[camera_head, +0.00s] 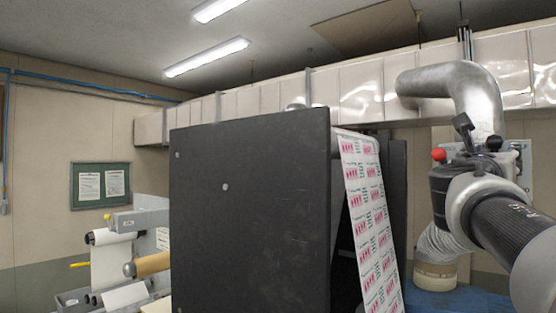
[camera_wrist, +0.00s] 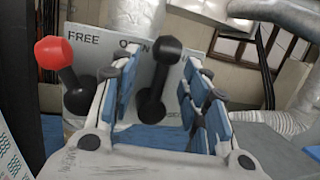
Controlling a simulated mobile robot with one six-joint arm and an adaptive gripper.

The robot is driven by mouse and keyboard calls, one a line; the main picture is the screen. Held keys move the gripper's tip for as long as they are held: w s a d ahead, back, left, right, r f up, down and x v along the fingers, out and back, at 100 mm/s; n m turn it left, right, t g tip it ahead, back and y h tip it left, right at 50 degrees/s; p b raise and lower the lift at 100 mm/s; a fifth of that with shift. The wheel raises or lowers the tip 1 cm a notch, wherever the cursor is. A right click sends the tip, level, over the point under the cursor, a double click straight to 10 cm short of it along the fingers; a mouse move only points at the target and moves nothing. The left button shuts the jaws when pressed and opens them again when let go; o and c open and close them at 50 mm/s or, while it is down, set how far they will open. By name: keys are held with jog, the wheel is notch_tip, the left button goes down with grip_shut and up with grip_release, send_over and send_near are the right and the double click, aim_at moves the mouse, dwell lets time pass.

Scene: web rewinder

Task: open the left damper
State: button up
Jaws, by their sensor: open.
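A pale plate (camera_wrist: 92,58) in the wrist view carries the word FREE and a partly covered word that looks like OPEN. A lever with a black knob (camera_wrist: 167,48) stands in front of it, close to that second word. My gripper (camera_wrist: 156,92) is open, with a blue-padded finger on each side of this black lever in the picture. I cannot tell whether they touch it. A lever with a red knob (camera_wrist: 53,51) is left of the fingers; its red knob also shows in the head view (camera_head: 438,154). No label marks which lever is the left damper.
A silver duct elbow (camera_head: 462,80) bends down just behind my gripper, and a flexible hose (camera_head: 440,244) hangs below. A large black machine panel (camera_head: 250,215) and a printed web (camera_head: 370,225) stand to the left. A pale duct (camera_head: 360,92) runs along the wall.

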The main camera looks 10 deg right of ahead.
notch_tip(320, 180, up, 10)
dwell(0.6)
dwell(0.4)
